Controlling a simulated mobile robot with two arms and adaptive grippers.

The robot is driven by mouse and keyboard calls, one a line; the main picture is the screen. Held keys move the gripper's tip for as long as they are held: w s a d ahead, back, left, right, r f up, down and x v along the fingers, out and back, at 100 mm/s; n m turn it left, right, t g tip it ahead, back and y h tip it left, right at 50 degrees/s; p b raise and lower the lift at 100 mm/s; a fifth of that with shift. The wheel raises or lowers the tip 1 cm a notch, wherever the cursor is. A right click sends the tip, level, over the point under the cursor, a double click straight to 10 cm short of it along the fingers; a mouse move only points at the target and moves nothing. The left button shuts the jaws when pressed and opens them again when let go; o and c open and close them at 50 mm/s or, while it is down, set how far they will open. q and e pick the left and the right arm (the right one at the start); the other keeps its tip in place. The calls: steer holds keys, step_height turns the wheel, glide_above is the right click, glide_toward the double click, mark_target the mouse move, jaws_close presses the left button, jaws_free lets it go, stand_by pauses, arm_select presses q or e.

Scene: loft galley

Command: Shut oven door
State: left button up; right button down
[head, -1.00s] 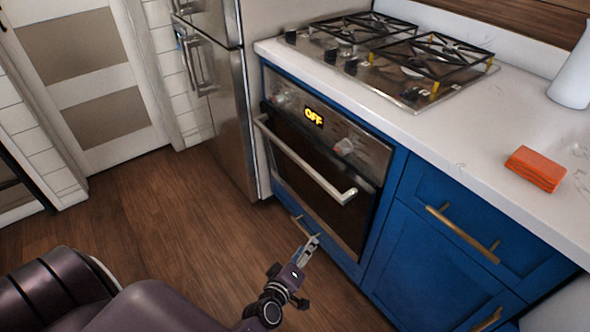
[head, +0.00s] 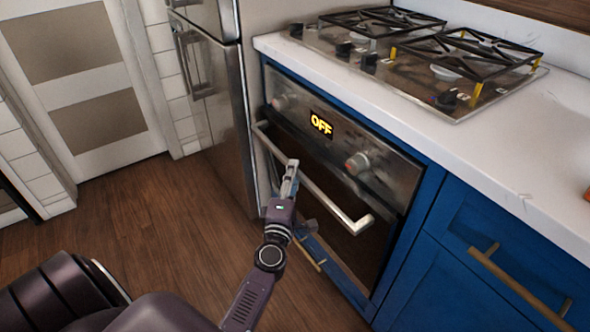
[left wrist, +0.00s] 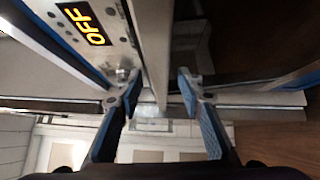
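The oven (head: 325,170) is set in blue cabinets, with a dark glass door (head: 375,240) under a panel whose display (head: 321,123) reads OFF. The door looks close to flush with its frame; I cannot tell whether a small gap remains. Its silver bar handle (head: 325,194) runs across the door top. My left gripper (head: 291,170) is at this handle, overlapping its left half in the head view. In the left wrist view the fingers of the left gripper (left wrist: 153,88) are apart, with the handle bar (left wrist: 152,45) between or just beyond them. Contact is unclear. My right gripper is out of view.
A steel fridge (head: 208,115) stands left of the oven. A gas cooktop (head: 420,60) sits on the white counter (head: 440,135) above. A blue drawer with a brass handle (head: 515,285) is to the right. Wooden floor (head: 180,215) is open at the left.

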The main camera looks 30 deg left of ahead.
arm_select(q)
steer(key=shift+x, duration=1.1)
jaws_close()
steer(key=shift+w, duration=0.1)
